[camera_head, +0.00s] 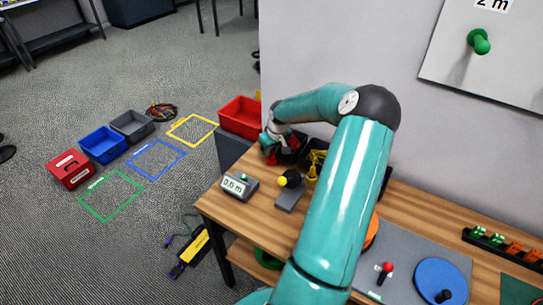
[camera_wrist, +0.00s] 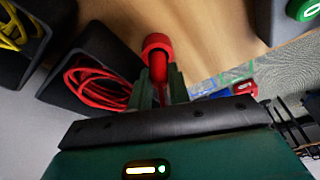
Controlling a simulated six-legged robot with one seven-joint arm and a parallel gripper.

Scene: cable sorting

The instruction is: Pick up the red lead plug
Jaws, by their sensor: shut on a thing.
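The red lead plug (camera_wrist: 158,62) is between the fingers of my gripper (camera_wrist: 160,88) in the wrist view, with its round red end pointing away from the wrist. My gripper is shut on it. Beside it on the left, a red coiled lead (camera_wrist: 97,86) lies in a dark bin (camera_wrist: 62,98). In the head view my gripper (camera_head: 276,150) is at the far left end of the wooden bench (camera_head: 222,204), by the dark bins, and a bit of red shows there. My own arm hides part of the bench.
A yellow lead (camera_wrist: 12,28) lies in a neighbouring dark bin. On the bench stand a grey display box (camera_head: 239,187) reading 0.0 m and a yellow-and-black device (camera_head: 291,180). A red open bin (camera_head: 240,117) stands beyond the bench end. Blue (camera_head: 103,144) and grey bins (camera_head: 132,125) stand on the floor.

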